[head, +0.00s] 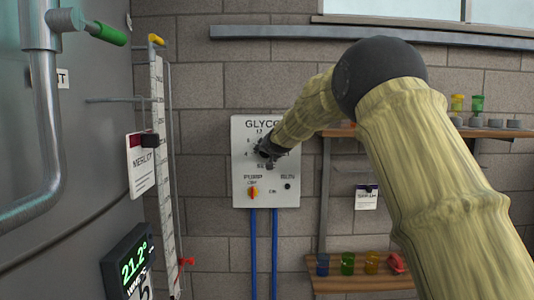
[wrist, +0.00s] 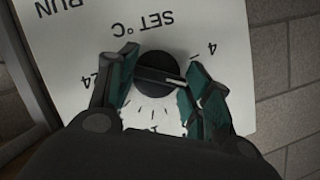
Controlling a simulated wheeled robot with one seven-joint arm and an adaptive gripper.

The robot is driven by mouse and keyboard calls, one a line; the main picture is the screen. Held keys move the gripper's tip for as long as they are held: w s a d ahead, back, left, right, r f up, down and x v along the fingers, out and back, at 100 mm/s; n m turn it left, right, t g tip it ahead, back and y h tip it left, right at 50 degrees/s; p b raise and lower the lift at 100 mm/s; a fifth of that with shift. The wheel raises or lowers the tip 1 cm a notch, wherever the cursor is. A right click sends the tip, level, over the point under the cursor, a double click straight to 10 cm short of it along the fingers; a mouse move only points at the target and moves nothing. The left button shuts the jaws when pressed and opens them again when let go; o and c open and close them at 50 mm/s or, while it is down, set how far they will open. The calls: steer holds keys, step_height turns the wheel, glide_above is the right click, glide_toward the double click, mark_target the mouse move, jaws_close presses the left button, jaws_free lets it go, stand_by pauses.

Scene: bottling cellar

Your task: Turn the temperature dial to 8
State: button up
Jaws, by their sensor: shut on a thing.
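The temperature dial (wrist: 157,73) is a round black knob with a white pointer line, under the upside-down "SET °C" in the wrist view. The pointer aims right and slightly down, a little past the 4 mark, towards a finger. The mark it faces is hidden behind that finger. My gripper (wrist: 158,88) has its teal-padded fingers on both sides of the dial, shut on it. In the head view my gripper (head: 266,150) covers the dial on the white glycol panel (head: 281,205).
Below the dial the panel has an orange-and-red selector (head: 253,192) and a small black button (head: 287,186). Blue pipes (head: 253,240) run down from it. A wooden shelf (head: 345,131) is to the right. A steel tank (head: 85,180) fills the left.

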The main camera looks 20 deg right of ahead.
steer(key=shift+f, duration=0.25)
steer(key=o, duration=1)
steer(key=shift+r, duration=0.1)
steer(key=shift+s+r, duration=0.1)
steer(key=v, duration=1.2)
